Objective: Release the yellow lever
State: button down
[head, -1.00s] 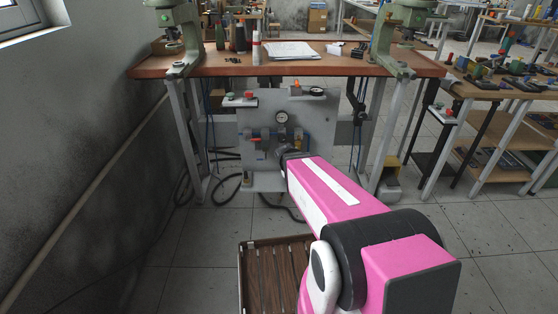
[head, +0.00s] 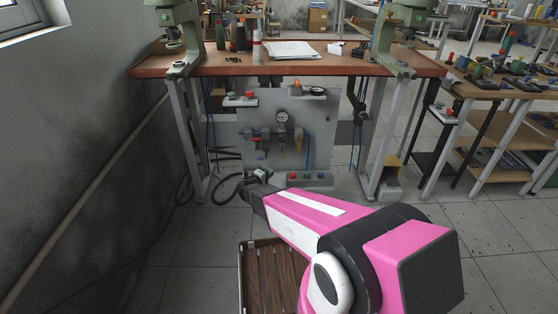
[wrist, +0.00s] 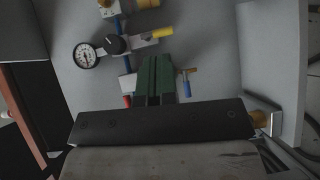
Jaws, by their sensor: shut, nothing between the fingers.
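A yellow part, which looks like the lever, hangs down below the blue pipe line of the grey panel in the head view (head: 282,154). What looks like the same yellow part sticks out beside the line in the wrist view (wrist: 161,33). My gripper (head: 262,174) is at the lower left of the panel in the head view. Its green fingers (wrist: 155,62) are shut and empty in the wrist view. They appear below the yellow part there, with a visible gap in the picture. Their depth to the panel is hard to tell.
A round gauge (wrist: 87,55) and a black knob (wrist: 116,44) sit close by the line. A small blue-and-brown lever (wrist: 185,82) is right beside the fingers in the picture. A button box (head: 309,179) stands at the panel's foot. A workbench (head: 320,66) is above.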

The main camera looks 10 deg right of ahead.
aim_at(282, 152)
jog(key=a+t, duration=0.1)
jog(key=w+a+f+n+t, duration=0.1)
jog(key=a, duration=0.1)
jog(key=shift+w+y, duration=0.15)
jog(key=shift+y, duration=0.15)
jog(key=shift+d, duration=0.1)
jog(key=x, duration=1.4)
